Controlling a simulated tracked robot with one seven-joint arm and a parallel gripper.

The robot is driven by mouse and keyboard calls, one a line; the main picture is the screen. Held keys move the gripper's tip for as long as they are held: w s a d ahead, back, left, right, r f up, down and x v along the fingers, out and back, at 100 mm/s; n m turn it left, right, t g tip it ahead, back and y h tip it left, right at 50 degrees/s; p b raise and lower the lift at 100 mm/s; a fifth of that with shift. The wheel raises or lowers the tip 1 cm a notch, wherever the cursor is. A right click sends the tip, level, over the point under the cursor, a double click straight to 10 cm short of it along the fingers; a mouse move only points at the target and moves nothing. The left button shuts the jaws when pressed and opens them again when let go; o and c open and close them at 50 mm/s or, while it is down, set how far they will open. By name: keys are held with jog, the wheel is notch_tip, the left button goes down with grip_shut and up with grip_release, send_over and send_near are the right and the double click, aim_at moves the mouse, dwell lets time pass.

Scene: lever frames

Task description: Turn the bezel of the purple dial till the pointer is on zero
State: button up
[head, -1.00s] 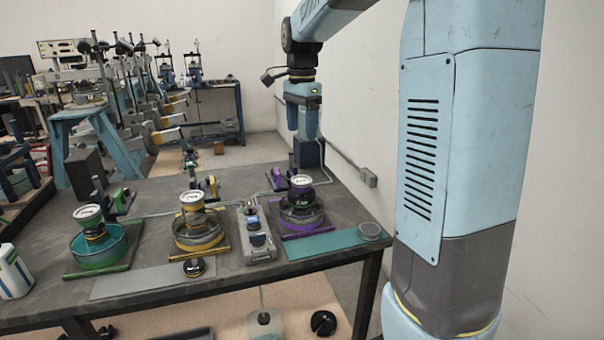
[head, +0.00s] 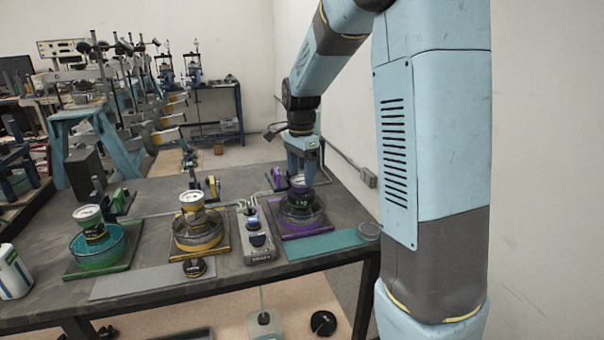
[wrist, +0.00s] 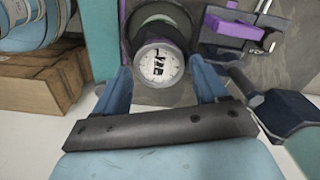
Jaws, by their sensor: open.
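The purple dial (head: 299,184) has a white round face and stands on a purple-trimmed fixture (head: 303,219) at the right of the bench. The wrist view shows its white face (wrist: 158,64) with black markings; the pointer's exact reading is too small to tell. My gripper (head: 302,176) is directly above the dial, pointing down. In the wrist view my gripper (wrist: 160,72) is open, with one blue finger on each side of the face. I cannot tell whether either finger touches the bezel; gaps seem to show on both sides.
A yellow dial (head: 192,199) and a green dial (head: 88,214) stand on similar fixtures to the left. A grey control box (head: 259,240) sits between the yellow and purple fixtures. A teal mat (head: 325,243) lies in front. A wall is close on the right.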

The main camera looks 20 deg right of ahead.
jog(key=shift+f, duration=0.4)
jog(key=c, duration=0.7)
jog(key=shift+d, duration=0.1)
jog(key=shift+c, duration=0.4)
